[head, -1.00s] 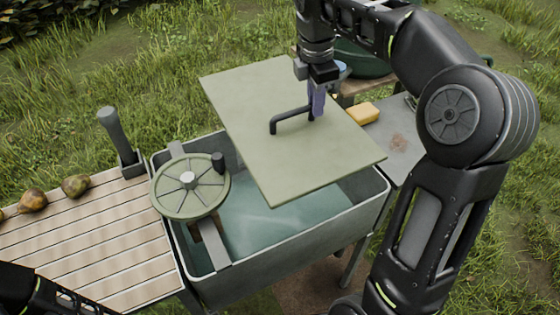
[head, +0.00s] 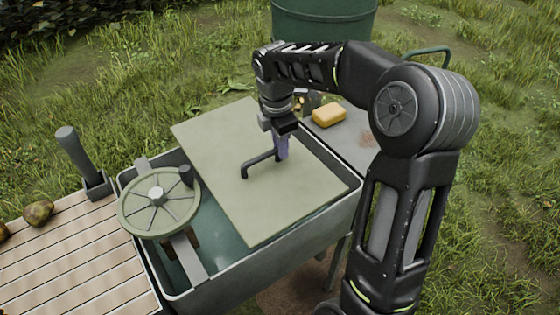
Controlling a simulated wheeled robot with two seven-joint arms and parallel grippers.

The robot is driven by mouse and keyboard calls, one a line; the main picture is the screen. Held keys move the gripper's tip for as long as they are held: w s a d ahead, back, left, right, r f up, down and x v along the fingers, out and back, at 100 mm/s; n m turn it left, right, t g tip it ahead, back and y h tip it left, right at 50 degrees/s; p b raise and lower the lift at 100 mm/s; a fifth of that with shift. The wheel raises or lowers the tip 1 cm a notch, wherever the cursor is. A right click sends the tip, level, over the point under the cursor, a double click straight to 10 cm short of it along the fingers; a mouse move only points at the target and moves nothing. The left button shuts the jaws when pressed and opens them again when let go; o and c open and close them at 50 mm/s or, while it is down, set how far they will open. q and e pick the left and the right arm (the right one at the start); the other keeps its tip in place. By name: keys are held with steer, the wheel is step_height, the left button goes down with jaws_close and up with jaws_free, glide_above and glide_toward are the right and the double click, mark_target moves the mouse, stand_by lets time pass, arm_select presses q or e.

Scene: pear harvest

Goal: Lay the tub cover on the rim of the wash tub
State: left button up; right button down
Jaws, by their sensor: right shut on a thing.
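The tub cover (head: 235,195) is a flat pale green board with a dark bar handle (head: 258,163). It lies nearly level over the right and middle part of the grey wash tub (head: 270,272). Its right corner is close to the tub's right rim, and its far left edge reaches past the back rim. I cannot tell whether it touches the rim. My right gripper (head: 283,150) is shut on the handle's far end from above. Water shows in the uncovered left part of the tub. My left gripper is not in view.
A green spoked wheel (head: 158,198) sits on a bar across the tub's left part, close to the cover's left edge. A slatted board (head: 70,255) with pears (head: 38,212) and an upright dark lever (head: 80,160) is left. A yellow block (head: 329,115) lies on the grey side shelf (head: 345,140).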

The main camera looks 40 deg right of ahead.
mark_target(280, 161)
steer(key=shift+f, duration=0.4)
steer(key=shift+f, duration=2.25)
steer(key=c, duration=1.4)
jaws_free()
steer(key=shift+f, duration=0.15)
step_height(280, 161, up, 12)
steer(key=a, duration=0.1)
steer(key=shift+s, duration=0.3)
steer(key=shift+a, duration=0.1)
